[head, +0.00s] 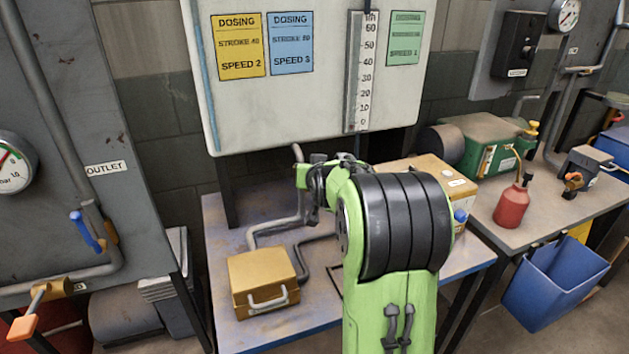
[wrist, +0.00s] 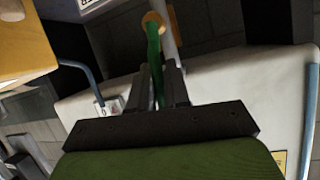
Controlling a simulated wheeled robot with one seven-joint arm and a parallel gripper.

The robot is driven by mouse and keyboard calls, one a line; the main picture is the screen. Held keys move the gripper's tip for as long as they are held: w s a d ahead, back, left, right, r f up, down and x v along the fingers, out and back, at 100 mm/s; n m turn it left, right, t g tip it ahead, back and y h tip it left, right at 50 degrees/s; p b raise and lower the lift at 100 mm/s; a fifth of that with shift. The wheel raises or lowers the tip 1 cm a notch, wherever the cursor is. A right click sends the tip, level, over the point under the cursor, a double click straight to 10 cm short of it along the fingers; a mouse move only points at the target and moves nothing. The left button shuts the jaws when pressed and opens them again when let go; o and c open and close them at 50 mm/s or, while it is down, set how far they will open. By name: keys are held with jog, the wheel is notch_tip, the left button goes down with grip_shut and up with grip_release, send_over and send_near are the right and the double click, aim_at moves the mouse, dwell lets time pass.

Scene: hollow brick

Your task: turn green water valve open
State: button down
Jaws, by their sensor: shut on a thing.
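The green valve handle (wrist: 153,45) shows in the wrist view as a long green lever. It runs from a brass-coloured valve body (wrist: 152,20) at the top down between my fingers. My gripper (wrist: 161,78) is shut on this handle, with a dark finger on each side of it. A grey pipe (wrist: 172,30) runs beside the valve. In the head view my arm covers the middle, and I cannot make out the green valve or my fingertips there.
A white board (head: 300,100) hangs behind my arm. The table (head: 225,225) below holds a brown case (head: 262,278) and bent grey pipes (head: 265,230). At left are a blue-handled valve (head: 85,230) and an orange-handled valve (head: 30,315). A red bottle (head: 511,205) stands at right.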

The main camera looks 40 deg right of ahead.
jog(key=shift+w+a+n+b, duration=0.1)
jog(key=shift+a+n+b, duration=0.15)
jog(key=shift+n+b, duration=0.15)
dwell(0.3)
jog(key=c, duration=1.2)
grip_release()
jog(key=shift+o, duration=0.2)
jog(key=p+v, duration=0.2)
jog(key=v, duration=1.3)
jog(key=shift+s+a, duration=0.25)
jog(key=shift+a, duration=0.25)
